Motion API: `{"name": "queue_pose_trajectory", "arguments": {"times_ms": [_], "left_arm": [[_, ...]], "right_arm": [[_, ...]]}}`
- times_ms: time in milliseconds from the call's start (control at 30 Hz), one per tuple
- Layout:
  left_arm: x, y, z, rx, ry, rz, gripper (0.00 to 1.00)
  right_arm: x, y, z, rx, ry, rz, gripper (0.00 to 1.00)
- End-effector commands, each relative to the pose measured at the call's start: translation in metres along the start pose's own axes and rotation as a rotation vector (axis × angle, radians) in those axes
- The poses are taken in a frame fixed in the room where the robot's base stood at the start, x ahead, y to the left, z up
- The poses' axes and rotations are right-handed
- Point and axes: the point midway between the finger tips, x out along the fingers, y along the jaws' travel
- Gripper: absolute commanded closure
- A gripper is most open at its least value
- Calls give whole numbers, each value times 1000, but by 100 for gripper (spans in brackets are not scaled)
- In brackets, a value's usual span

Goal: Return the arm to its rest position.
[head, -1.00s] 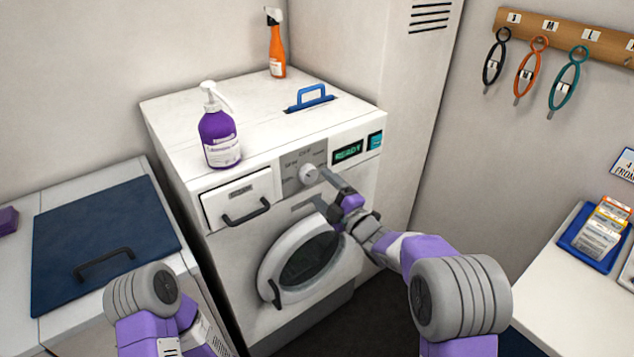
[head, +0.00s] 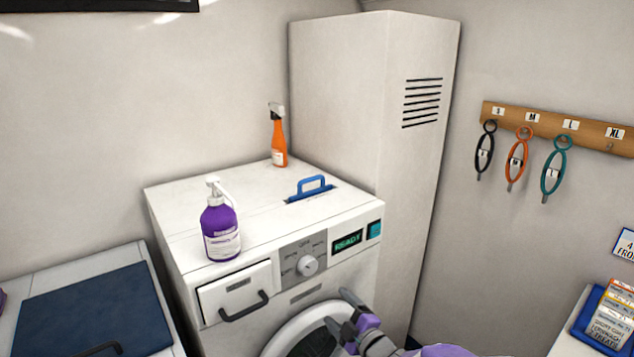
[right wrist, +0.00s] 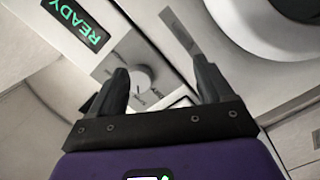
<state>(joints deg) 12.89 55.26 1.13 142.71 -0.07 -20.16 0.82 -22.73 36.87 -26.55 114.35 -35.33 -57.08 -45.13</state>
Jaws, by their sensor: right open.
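My right gripper (head: 345,312) is at the bottom of the head view, in front of the washer's round door (head: 310,330). Its two fingers are apart with nothing between them. In the right wrist view the open fingers (right wrist: 162,85) point toward the washer's front panel, with the dial (right wrist: 137,78) just beyond them. The dial (head: 307,265) also shows in the head view, above and left of the gripper and apart from it. The display (head: 347,242) reads READY. My left gripper is not in view.
On the washer top (head: 255,200) stand a purple pump bottle (head: 220,228) and an orange spray bottle (head: 278,140), near a blue handle (head: 311,187). A tall white cabinet (head: 365,100) rises behind. Looped bands hang on a wooden rack (head: 555,128). A card tray (head: 590,335) is at right.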

Motion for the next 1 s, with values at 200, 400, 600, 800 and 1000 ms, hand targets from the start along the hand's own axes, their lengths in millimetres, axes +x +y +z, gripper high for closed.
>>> {"name": "queue_pose_trajectory", "arguments": {"times_ms": [200, 400, 600, 800, 1000], "left_arm": [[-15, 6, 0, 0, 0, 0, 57], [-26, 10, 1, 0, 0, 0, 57], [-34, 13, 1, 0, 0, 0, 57], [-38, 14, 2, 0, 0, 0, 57], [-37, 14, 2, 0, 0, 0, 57]], "right_arm": [[-60, -126, 87, 553, -411, -206, 20], [-156, -244, 108, 1078, -839, -345, 20], [-248, -322, 73, 1503, -1233, -427, 20], [-290, -347, 42, 1692, -1434, -457, 20], [-294, -350, 38, 1711, -1455, -460, 20]]}}
